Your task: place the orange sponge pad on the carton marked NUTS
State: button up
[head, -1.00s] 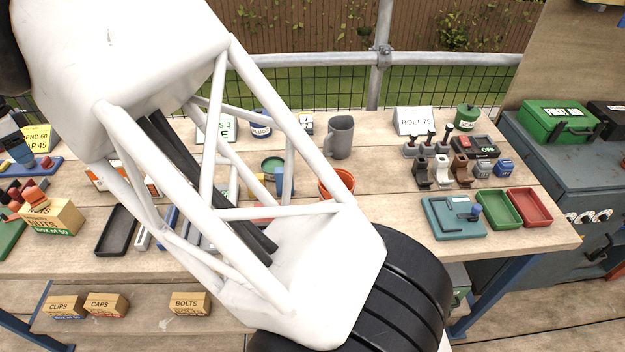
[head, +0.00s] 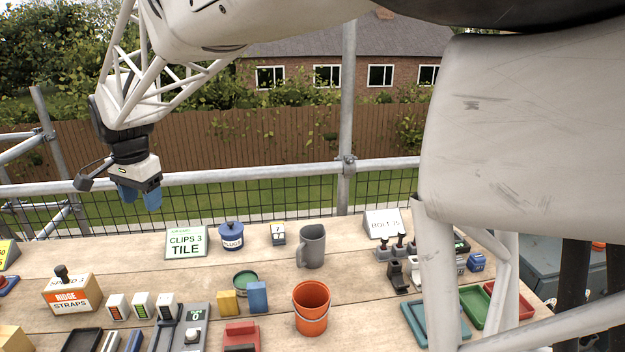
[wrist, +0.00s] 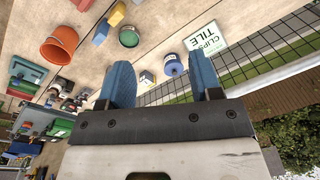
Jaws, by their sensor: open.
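My gripper (head: 139,196) hangs high at the upper left in the head view, above the back of the bench. Its two blue fingers are apart with nothing between them, as the wrist view (wrist: 166,85) also shows. A corner of a tan carton (head: 12,338) shows at the bottom left edge of the head view, far below my gripper. It stands where the carton marked NUTS stood in the earlier frame; its label is out of view now. I cannot see the orange sponge pad in the current frames.
A rail (head: 270,175) and mesh run behind. My arm hides part of the right side.

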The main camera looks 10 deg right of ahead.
jog(key=s+d+n, duration=0.1)
jog(key=s+d, duration=0.3)
jog(key=d, duration=0.5)
jog(key=s+d+n+t, duration=0.1)
jog(key=s+d, duration=0.3)
jog(key=d, duration=0.6)
jog(key=s+d+n, duration=0.1)
jog(key=s+d, duration=0.3)
jog(key=d, duration=0.5)
jog(key=s+d+f+n, duration=0.1)
jog(key=s+d+f, duration=0.2)
jog(key=s+d, duration=0.4)
jog(key=s+d+f+n, duration=0.1)
jog(key=s+d+f, duration=0.2)
jog(key=s+d, duration=0.5)
jog(key=s, duration=0.3)
jog(key=shift+s+d+f+t+h, duration=0.25)
jog(key=shift+s+f+t+h, duration=0.1)
jog(key=shift+f+t+h, duration=0.05)
